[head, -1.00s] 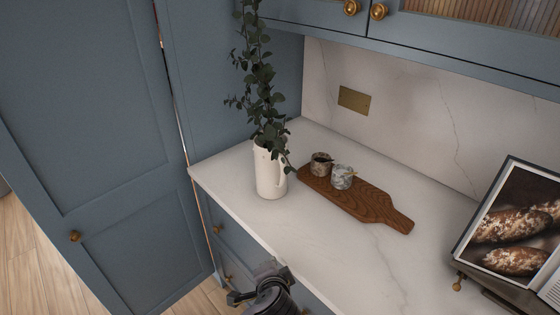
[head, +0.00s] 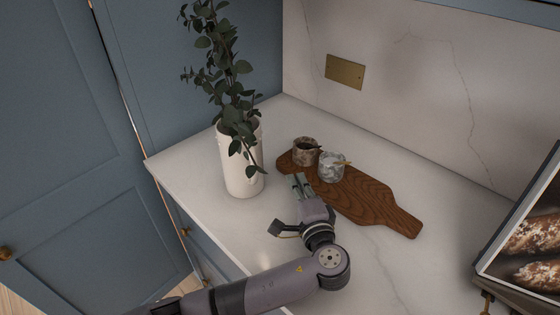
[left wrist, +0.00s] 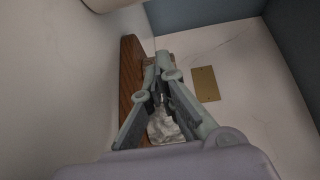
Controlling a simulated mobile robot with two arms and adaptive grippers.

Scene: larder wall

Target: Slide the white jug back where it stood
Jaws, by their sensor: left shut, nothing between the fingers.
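The white jug (head: 240,172) stands upright on the marble counter near its left end, with leafy green stems in it. My left gripper (head: 299,180) is over the counter to the right of the jug, its fingers shut and empty, pointing toward the back wall. A gap shows between the fingers and the jug. In the left wrist view the fingers (left wrist: 165,72) come together at their tips, and a pale rounded shape at the top left edge looks like part of the jug. My right gripper is not in view.
A wooden board (head: 375,203) lies right of the jug, bearing a brown cup (head: 306,152) and a pale marbled cup (head: 331,167), close beyond my fingers. A book on a stand (head: 530,240) is at the right. A blue cabinet wall borders the left. The counter's front is mostly clear.

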